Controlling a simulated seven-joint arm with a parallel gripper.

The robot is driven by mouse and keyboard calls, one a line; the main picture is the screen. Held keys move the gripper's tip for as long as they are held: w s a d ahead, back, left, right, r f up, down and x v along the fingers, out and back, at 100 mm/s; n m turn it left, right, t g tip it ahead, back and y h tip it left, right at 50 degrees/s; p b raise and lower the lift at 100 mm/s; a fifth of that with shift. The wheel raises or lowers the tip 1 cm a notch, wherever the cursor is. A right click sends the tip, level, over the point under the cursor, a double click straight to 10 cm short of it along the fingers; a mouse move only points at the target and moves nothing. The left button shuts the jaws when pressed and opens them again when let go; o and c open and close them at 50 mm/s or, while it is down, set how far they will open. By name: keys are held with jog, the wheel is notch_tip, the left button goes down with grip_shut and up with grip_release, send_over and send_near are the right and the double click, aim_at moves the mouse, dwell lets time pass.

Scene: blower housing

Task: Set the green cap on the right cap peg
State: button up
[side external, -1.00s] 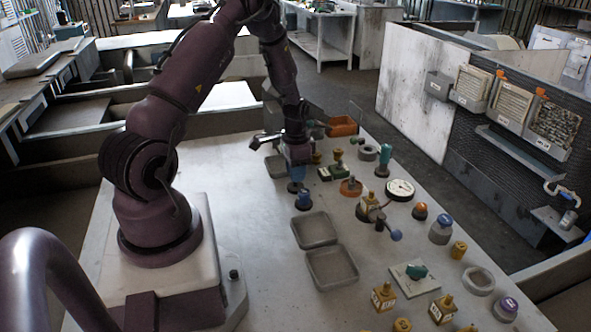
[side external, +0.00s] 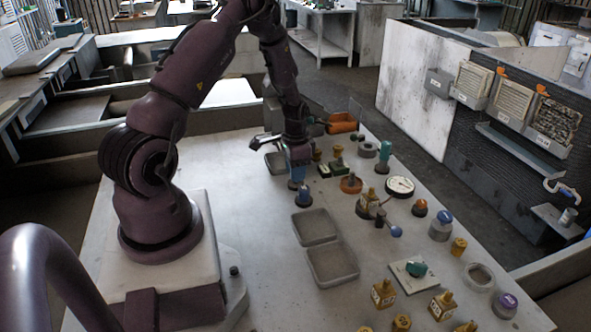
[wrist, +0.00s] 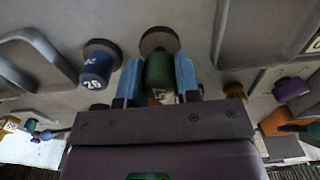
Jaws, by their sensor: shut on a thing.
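My gripper (wrist: 157,80) is shut on the green cap (wrist: 160,72), with one blue finger on each side of it. Pale markings show low on the cap. A round dark base (wrist: 159,38), apparently the right cap peg's, lies just beyond the cap's end. The peg itself is hidden, and I cannot tell whether the cap touches it. In the side external view my gripper (side external: 298,176) points down just behind the blue cap (side external: 304,196); the green cap is not clearly visible there.
Two empty grey trays (side external: 332,262) lie in front. A brown knobbed part (side external: 351,184), a dial gauge (side external: 400,186) and several yellow parts stand to the right. The table left of the trays is clear.

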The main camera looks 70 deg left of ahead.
jog(key=shift+f, duration=1)
jog(key=o, duration=1.5)
jog(key=shift+r, duration=0.15)
jog(key=shift+r, duration=3.65)
